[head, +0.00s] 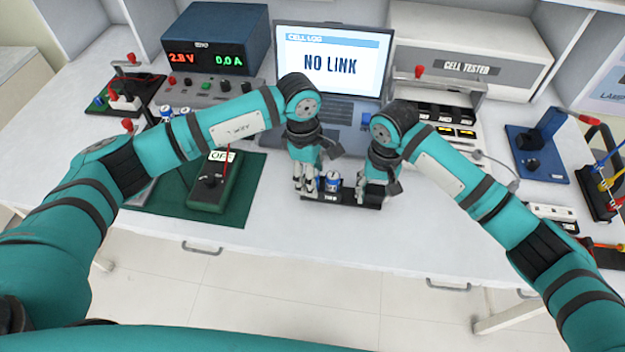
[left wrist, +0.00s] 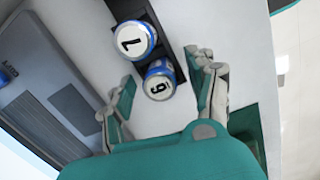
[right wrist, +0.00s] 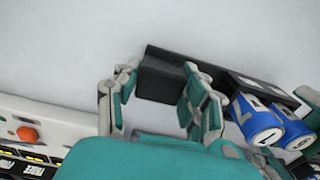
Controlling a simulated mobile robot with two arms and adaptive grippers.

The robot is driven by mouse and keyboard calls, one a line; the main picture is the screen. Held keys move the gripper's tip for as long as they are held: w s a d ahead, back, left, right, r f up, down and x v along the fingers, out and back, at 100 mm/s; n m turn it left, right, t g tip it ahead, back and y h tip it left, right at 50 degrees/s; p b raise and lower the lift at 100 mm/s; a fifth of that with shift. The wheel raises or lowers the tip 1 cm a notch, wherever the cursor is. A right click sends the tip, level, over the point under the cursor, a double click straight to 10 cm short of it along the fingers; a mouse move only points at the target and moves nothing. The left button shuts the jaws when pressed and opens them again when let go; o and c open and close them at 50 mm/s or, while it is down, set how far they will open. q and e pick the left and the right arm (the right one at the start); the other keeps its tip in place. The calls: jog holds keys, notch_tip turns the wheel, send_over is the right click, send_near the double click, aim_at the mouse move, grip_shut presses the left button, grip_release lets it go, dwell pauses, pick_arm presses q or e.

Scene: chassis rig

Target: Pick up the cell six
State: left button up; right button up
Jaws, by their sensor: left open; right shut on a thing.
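The cell six (left wrist: 159,88), a blue and white can with a dark numeral on its white top, stands in a small black holder (head: 345,203). A second cell, marked 1 (left wrist: 131,42), stands beside it. My left gripper (head: 312,185) is open, with its fingers on either side of the cell six in the left wrist view (left wrist: 165,75), apparently not closed on it. My right gripper (head: 372,190) is shut on the black end block (right wrist: 160,78) of the holder. In the head view, the left gripper partly hides the cells.
A laptop (head: 335,65) reading NO LINK stands behind. A green meter (head: 215,180) on a green mat (head: 240,205) lies to the left. A cell tester (head: 470,65) and charger slots are to the right. The table front strip is clear.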

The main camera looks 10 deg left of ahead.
pick_arm(q)
grip_shut()
dwell(0.3)
jog(key=shift+r, duration=0.15)
notch_tip(320, 180, up, 18)
dwell(1.5)
dwell(0.5)
pick_arm(e)
jog(key=o, duration=1.3)
